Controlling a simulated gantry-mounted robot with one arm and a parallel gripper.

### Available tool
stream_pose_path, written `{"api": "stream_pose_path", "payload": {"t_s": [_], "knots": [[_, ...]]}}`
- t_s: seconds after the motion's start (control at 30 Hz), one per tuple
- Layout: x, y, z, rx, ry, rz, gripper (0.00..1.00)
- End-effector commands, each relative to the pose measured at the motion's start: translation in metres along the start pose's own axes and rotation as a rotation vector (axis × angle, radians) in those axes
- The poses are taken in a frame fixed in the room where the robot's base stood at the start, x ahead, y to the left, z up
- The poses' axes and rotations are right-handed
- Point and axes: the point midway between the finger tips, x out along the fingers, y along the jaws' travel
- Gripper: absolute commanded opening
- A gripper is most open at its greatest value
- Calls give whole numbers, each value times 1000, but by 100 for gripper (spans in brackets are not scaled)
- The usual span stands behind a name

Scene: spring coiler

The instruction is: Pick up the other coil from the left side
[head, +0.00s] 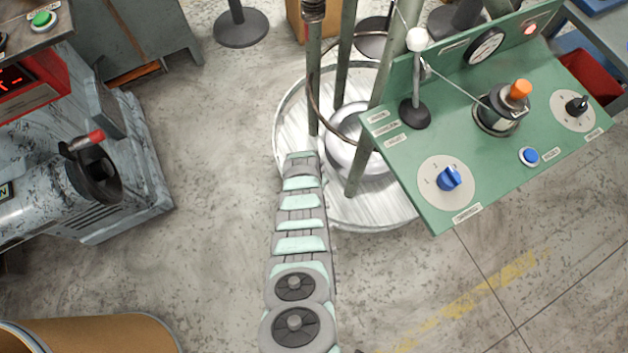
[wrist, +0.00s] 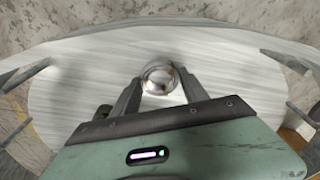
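I cannot make out a clear separate coil in either view. In the head view a thin brown wire loop (head: 312,100) curves around the upright posts (head: 343,65) above a round pale plate (head: 385,210). My arm reaches up to the plate's left edge, and its fingertips do not show there. In the wrist view my gripper (wrist: 158,78) has its two fingers apart, with no coil seen between them. Beyond the fingers a shiny round metal piece (wrist: 160,77) shows at the middle of the pale plate (wrist: 75,85).
A green control panel (head: 400,150) with knobs and a lever stands right of the posts. A grey machine (head: 130,195) with a red-tipped handle is at left. A brown drum (head: 95,335) is at bottom left. The floor between the machine and plate is clear.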

Motion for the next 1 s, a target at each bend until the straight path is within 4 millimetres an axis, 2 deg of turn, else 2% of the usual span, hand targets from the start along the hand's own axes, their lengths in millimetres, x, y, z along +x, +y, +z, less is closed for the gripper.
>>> {"api": "stream_pose_path", "payload": {"t_s": [0.07,0.6,0.87,1.0], "knots": [[0,0,0,0,0,0,44],[0,0,0,0,0,0,2],[-1,0,0,0,0,0,2],[-9,0,-2,0,1,-1,2]]}}
